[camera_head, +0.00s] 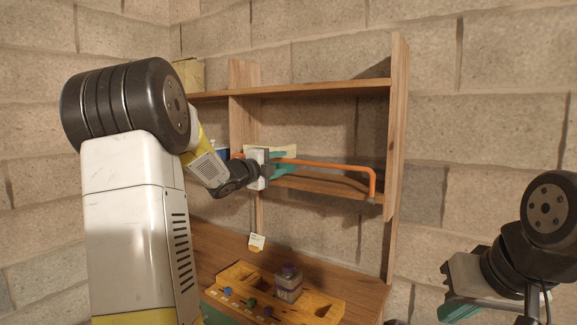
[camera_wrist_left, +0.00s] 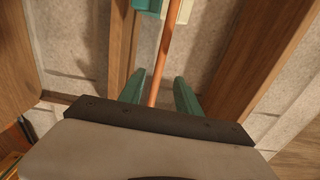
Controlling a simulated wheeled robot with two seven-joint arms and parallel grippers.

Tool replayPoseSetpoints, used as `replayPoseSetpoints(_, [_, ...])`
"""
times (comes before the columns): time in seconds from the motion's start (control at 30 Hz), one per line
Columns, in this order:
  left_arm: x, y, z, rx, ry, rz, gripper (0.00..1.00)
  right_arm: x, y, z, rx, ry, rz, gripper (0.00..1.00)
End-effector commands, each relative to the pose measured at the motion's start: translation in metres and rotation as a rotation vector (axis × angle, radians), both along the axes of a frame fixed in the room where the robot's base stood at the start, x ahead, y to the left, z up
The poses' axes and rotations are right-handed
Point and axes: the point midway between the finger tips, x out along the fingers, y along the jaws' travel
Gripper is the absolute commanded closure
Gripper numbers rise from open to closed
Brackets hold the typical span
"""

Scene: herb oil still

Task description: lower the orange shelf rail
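The orange shelf rail (camera_head: 330,165) runs across the front of the shelf unit, above its lower board. Its right end bends down to that board. My left gripper (camera_head: 281,161) is at the left part of the rail, with its teal fingers pointing to the shelf. In the left wrist view the rail (camera_wrist_left: 164,50) passes between the two fingers (camera_wrist_left: 159,92), with a gap on each side, so the gripper is open around it. The rail's left end is partly hidden by my gripper. My right gripper (camera_head: 458,296) is at the lower right, away from the shelf; its finger gap is unclear.
The wooden shelf unit (camera_head: 398,120) stands against a block wall. A cream and teal thing (camera_wrist_left: 165,8) lies beyond the fingers. Below, a yellow rack (camera_head: 325,306) and a jar with a purple lid (camera_head: 288,284) stand on the wooden bench (camera_head: 215,243).

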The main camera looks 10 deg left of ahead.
Motion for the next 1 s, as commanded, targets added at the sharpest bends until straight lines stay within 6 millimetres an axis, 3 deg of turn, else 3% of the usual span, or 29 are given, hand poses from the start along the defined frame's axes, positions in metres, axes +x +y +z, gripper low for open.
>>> replayPoseSetpoints(0.5, [0.045, -0.016, 0.0, -0.002, 0.001, 0.0, 0.6, 0.0, 0.0, 0.0, 0.0, 0.0, 0.0, 1.0])
replayPoseSetpoints(1.0, [0.052, -0.019, 0.0, -0.002, 0.002, 0.002, 0.6, 0.0, 0.0, 0.0, 0.0, 0.0, 0.0, 1.0])
